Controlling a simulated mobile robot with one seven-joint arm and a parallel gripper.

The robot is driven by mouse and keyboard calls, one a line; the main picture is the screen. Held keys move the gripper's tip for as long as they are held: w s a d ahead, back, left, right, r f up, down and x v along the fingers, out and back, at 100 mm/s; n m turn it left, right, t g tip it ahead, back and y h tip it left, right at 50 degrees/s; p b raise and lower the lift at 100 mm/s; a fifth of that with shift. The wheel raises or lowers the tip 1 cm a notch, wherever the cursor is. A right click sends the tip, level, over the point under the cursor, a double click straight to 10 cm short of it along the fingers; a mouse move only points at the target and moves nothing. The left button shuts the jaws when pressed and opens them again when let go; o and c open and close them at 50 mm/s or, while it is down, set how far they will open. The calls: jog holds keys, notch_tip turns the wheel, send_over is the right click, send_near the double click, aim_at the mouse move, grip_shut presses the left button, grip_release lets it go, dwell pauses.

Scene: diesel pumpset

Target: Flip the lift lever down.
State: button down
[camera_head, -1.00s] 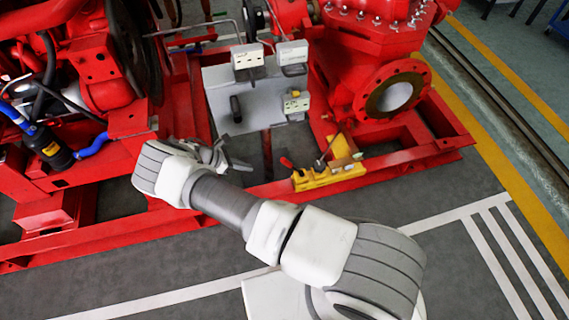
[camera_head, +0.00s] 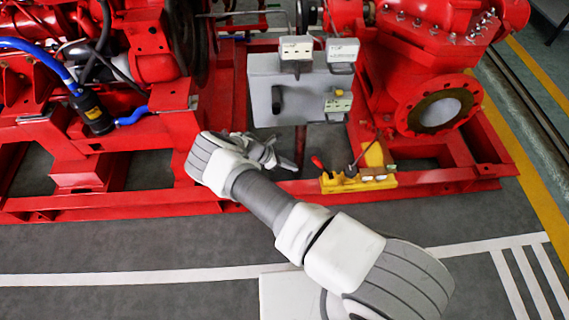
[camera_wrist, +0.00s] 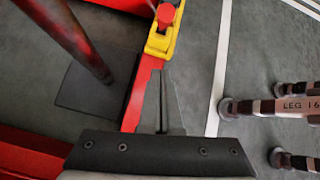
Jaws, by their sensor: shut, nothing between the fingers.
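A yellow unit (camera_head: 352,184) sits on the near red frame rail, just right of my gripper (camera_head: 291,166) in the head view. A short red-tipped lever (camera_head: 318,162) sticks up at its left end, leaning left. A thin dark rod (camera_head: 362,153) slants up from its middle. I cannot tell which of these is the lift lever. In the wrist view my gripper (camera_wrist: 160,72) is shut and empty, pointing toward the yellow unit (camera_wrist: 159,42) and its round red knob (camera_wrist: 165,15). It appears apart from them.
A grey panel (camera_head: 298,92) with a black handle (camera_head: 276,100) and small white boxes stands behind my gripper. A red pump with a round flange (camera_head: 436,112) is to the right. A blue hose (camera_head: 132,117) is at the left.

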aim_at(323, 167)
jog(key=w+d+b, duration=0.1)
jog(key=d, duration=0.5)
jog(key=shift+f, duration=0.3)
jog(key=shift+r, duration=0.15)
jog(key=shift+d+r+y+p, duration=0.25)
jog(key=shift+d+y+p, duration=0.1)
jog(key=shift+p, duration=0.4)
